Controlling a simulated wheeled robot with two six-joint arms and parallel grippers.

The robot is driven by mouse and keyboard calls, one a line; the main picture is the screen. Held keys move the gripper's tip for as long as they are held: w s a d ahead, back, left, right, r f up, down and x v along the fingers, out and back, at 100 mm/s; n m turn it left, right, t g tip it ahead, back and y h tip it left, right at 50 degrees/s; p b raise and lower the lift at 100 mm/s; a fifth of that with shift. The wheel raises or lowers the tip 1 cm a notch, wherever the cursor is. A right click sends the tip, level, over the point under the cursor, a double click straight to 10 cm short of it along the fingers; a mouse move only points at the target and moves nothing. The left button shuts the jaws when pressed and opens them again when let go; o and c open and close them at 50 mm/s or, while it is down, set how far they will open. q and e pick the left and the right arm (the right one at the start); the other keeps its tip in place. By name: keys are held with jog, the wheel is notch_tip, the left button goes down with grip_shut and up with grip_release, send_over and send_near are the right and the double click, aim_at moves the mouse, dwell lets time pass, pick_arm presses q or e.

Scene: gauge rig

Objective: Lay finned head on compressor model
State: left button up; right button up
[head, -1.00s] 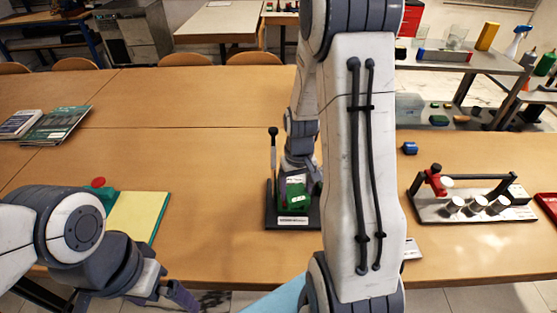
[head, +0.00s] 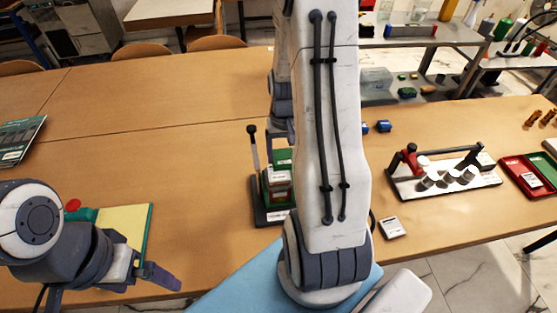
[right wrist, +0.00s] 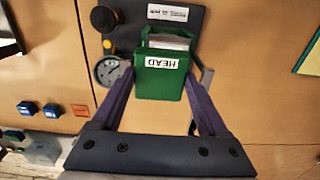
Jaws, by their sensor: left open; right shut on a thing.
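The compressor model stands on a dark base plate (head: 256,208) with an upright black-knobbed lever, left of my right arm in the head view. In the right wrist view its base (right wrist: 190,20) shows beyond the head, with a round gauge (right wrist: 108,71) beside it. The finned head is a green block labelled HEAD (right wrist: 163,84). My right gripper (right wrist: 160,76) is shut on it, with a purple finger at each side. The head is over or at the model; I cannot tell whether they touch. My left gripper (head: 150,282) is open and empty at the lower left.
A yellow pad on a green board (head: 125,222) lies near my left gripper. A rack with white cylinders (head: 445,178) and red and green trays (head: 525,175) stand to the right. Small blue blocks (head: 383,126) lie behind my right arm. The table's left middle is clear.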

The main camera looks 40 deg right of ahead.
aim_at(278, 164)
jog(key=shift+w+a+f, duration=0.4)
jog(key=shift+w+f, duration=0.05)
jog(key=shift+w, duration=0.2)
notch_tip(278, 164, down, 4)
jog(key=shift+r+p, duration=0.1)
jog(key=shift+p, duration=0.45)
jog(key=shift+f, duration=0.2)
jog(key=shift+f, duration=0.15)
jog(key=o, duration=1.5)
jog(key=shift+r, duration=0.2)
notch_tip(278, 164, up, 12)
jog(key=shift+r+b, duration=0.1)
jog(key=shift+b, duration=0.85)
